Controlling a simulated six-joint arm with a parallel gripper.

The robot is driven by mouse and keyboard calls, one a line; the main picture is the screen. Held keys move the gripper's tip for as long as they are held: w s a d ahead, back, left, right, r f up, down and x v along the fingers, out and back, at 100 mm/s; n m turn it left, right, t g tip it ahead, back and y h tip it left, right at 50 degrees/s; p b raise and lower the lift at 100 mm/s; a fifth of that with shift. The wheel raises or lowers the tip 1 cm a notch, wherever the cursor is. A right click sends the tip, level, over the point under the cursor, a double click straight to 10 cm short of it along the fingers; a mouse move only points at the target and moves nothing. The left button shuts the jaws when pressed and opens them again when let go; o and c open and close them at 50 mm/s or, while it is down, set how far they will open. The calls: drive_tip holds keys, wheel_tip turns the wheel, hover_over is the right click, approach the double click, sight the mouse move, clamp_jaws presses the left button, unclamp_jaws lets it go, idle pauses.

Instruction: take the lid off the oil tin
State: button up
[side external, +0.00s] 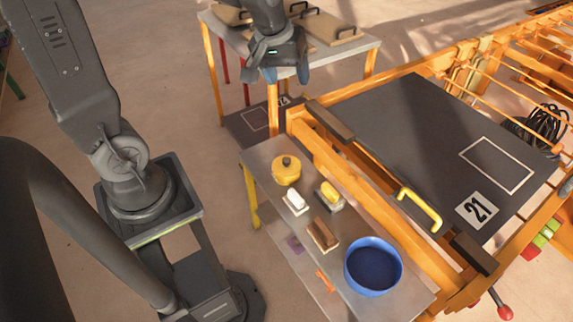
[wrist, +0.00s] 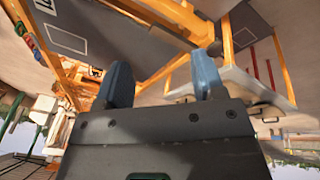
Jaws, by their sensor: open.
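The oil tin (side external: 286,176) is a small round yellow tin at the far left end of the grey side shelf in the side view. Its lid (side external: 285,162), yellow with a dark knob, sits on top of it. My gripper (side external: 286,76) is well above and behind the tin in the picture, apart from it. Its two blue fingers are spread with nothing between them, as the wrist view (wrist: 163,78) also shows. I cannot make out the tin in the wrist view.
On the shelf (side external: 262,152) near the tin are a white-handled tool (side external: 295,200), a yellow-handled tool (side external: 329,193), a brown brush (side external: 323,235) and a blue bowl (side external: 373,266). The orange press frame (side external: 345,172) with its dark board (side external: 420,125) rises along the right. A table (side external: 368,42) stands behind.

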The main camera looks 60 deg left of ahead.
drive_tip(key=w+a+f+n+g, duration=0.1)
drive_tip(key=w+a+f+n, duration=0.45)
drive_tip(key=f, duration=0.45)
drive_tip(key=n+g+h, duration=0.1)
drive_tip(key=n+g, duration=0.1)
drive_tip(key=n, duration=0.5)
approach(286, 160)
drive_tip(key=f, duration=0.4)
drive_tip(key=shift+w+d+f, duration=0.2)
drive_tip(key=shift+w+f, duration=0.1)
drive_tip(key=shift+s+d+f, duration=0.1)
drive_tip(key=shift+d+f, duration=0.05)
drive_tip(key=shift+f, duration=1.3)
drive_tip(key=shift+d+f, duration=0.1)
drive_tip(key=shift+f, duration=1.3)
drive_tip(key=shift+c, duration=0.2)
drive_tip(key=c, duration=1)
drive_tip(key=shift+r, duration=0.15)
